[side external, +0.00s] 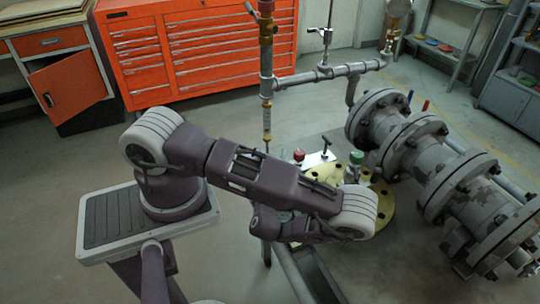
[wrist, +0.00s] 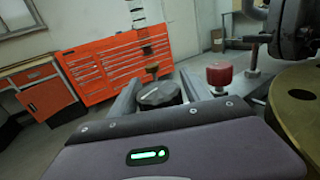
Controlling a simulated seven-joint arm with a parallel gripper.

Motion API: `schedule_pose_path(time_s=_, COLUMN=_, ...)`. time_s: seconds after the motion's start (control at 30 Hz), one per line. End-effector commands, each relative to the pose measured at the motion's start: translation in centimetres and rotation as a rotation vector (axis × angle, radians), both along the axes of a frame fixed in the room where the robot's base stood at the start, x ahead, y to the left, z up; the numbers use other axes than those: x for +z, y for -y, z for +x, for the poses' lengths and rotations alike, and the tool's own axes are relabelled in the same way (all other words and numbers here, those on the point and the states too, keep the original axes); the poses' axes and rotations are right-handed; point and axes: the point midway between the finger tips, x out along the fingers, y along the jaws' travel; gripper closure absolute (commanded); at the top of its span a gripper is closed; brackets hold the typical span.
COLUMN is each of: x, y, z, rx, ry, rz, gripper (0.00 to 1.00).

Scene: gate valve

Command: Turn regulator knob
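In the wrist view, my gripper (wrist: 163,84) has its two grey fingers well apart. A dark round knob (wrist: 160,95) shows in the gap between them; whether the fingers touch it is not clear. A red knob (wrist: 218,73) stands upright just right of the right finger. In the side view, my wrist and arm hide the gripper. A red knob (side external: 298,155), a black T-handle (side external: 325,146) and a green knob (side external: 356,158) stand around a white panel (side external: 318,160) behind my arm. Which of these is the regulator knob is not certain.
A brass-coloured flange (side external: 382,215) lies beside my wrist, also at the right edge of the wrist view (wrist: 298,118). A large grey flanged pipe (side external: 430,165) stands to the right. A vertical pipe (side external: 266,80) rises behind my arm. An orange tool cabinet (side external: 200,50) is further back.

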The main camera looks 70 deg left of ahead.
Motion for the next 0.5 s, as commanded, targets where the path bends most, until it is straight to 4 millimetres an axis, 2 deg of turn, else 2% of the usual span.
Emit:
schedule_pose_path(time_s=0.03, x=0.00, y=0.01, z=0.00, rx=0.000, ry=0.000, rz=0.000, gripper=0.57)
schedule_pose_path(time_s=0.23, x=0.01, y=0.03, z=-0.01, rx=0.000, ry=0.000, rz=0.000, gripper=0.96)
schedule_pose_path(time_s=0.33, x=0.02, y=0.01, z=-0.02, rx=0.026, ry=0.004, rz=-0.002, gripper=0.97)
schedule_pose_path(time_s=0.5, x=-0.01, y=-0.14, z=-0.39, rx=0.166, ry=0.005, rz=-0.004, gripper=0.97)
